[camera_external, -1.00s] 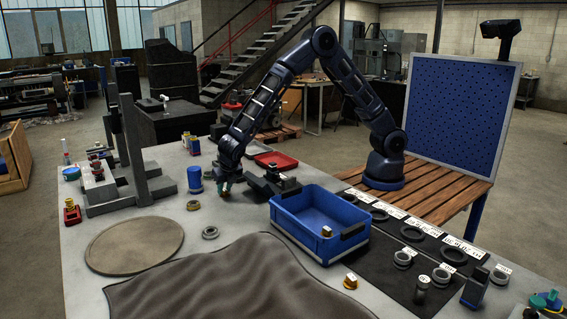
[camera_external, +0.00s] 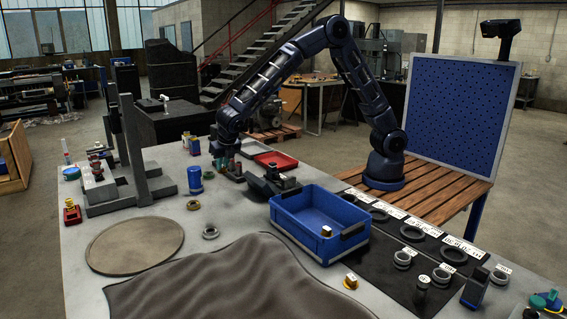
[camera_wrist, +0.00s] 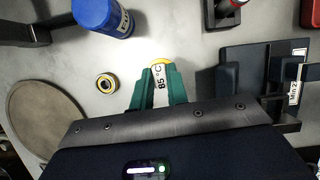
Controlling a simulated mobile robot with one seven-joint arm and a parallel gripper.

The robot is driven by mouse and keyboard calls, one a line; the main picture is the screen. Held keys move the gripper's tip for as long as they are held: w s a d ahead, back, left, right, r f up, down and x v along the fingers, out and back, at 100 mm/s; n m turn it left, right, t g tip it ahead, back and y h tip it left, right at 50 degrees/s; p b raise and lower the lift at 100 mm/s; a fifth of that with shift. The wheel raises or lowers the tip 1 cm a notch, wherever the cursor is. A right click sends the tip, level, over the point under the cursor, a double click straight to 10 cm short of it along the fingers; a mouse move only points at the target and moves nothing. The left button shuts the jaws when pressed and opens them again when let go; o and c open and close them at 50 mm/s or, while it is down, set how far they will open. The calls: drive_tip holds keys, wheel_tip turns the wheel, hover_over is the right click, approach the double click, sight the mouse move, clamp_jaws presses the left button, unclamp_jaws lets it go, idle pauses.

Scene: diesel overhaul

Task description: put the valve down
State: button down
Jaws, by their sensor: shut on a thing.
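My gripper shows in the wrist view (camera_wrist: 160,90) with its two green fingers closed around a valve (camera_wrist: 159,77), a piece with a yellow top and a white label reading "85 °C". In the external view my gripper (camera_external: 225,163) points down over the far part of the grey table, behind the blue cylinder and left of the red tray. The valve cannot be made out clearly there. Whether it touches the table cannot be told.
A blue cylinder (camera_external: 195,180) stands close by, in front of my gripper. A dark fixture (camera_external: 272,183), a red tray (camera_external: 275,160) and a blue bin (camera_external: 320,222) lie to the right. A small yellow-and-dark ring (camera_wrist: 107,84) and a round mat (camera_wrist: 40,112) lie left of my fingers.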

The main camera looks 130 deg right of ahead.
wheel_tip(320, 180, up, 10)
drive_tip(key=s+a, duration=0.2)
drive_tip(key=a, duration=1.9)
hover_over(310, 220)
drive_tip(key=w+a, duration=0.4)
drive_tip(key=a, duration=0.1)
drive_tip(key=shift+m, duration=0.4)
drive_tip(key=f, duration=1.9)
drive_tip(key=shift+w+d+f, duration=0.1)
drive_tip(key=shift+w+d, duration=0.05)
drive_tip(key=shift+d, duration=0.05)
drive_tip(key=shift+f, duration=0.1)
drive_tip(key=c, duration=1.7)
unclamp_jaws()
drive_tip(key=o, duration=0.3)
drive_tip(key=shift+o, duration=0.2)
